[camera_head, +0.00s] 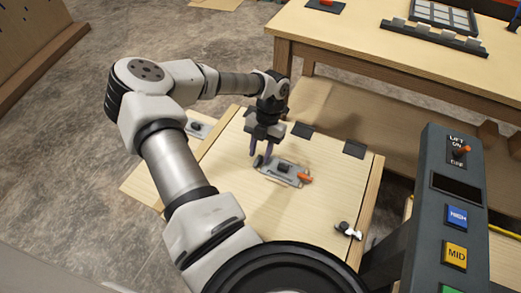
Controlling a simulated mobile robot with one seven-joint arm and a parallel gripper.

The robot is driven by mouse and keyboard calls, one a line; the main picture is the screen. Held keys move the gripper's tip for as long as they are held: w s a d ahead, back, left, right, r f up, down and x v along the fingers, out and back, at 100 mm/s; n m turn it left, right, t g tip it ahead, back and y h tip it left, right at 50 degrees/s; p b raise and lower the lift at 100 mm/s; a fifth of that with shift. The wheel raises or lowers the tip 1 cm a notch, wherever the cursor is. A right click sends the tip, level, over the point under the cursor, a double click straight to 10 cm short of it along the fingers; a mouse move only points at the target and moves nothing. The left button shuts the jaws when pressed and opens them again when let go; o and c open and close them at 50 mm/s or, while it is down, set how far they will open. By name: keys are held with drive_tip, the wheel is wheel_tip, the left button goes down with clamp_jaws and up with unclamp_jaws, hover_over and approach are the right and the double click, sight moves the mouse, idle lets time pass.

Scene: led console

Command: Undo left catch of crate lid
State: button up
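The pale wooden crate lid (310,209) lies flat and closed below my arm. A grey metal plate (284,171) with a dark block and an orange-tipped handle (304,177) is on the lid. My gripper (260,157) points down at the left end of this plate, its two purple fingers apart with nothing seen between them. Contact with the plate cannot be told. A small black and silver catch (348,230) is at the lid's right edge. Another grey fitting with a dark knob (197,127) shows at the left, partly behind my arm. My arm hides the lid's near left part.
Two dark hinges (302,130) (354,149) are at the lid's far edge. A wooden workbench (375,50) stands behind. A dark console with coloured buttons (457,217) rises at the right. Concrete floor (75,150) is open at the left.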

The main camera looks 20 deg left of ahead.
drive_tip(key=b+v, duration=0.2)
drive_tip(key=v, duration=1.2)
drive_tip(key=shift+b, duration=0.3)
drive_tip(key=shift+f, duration=0.1)
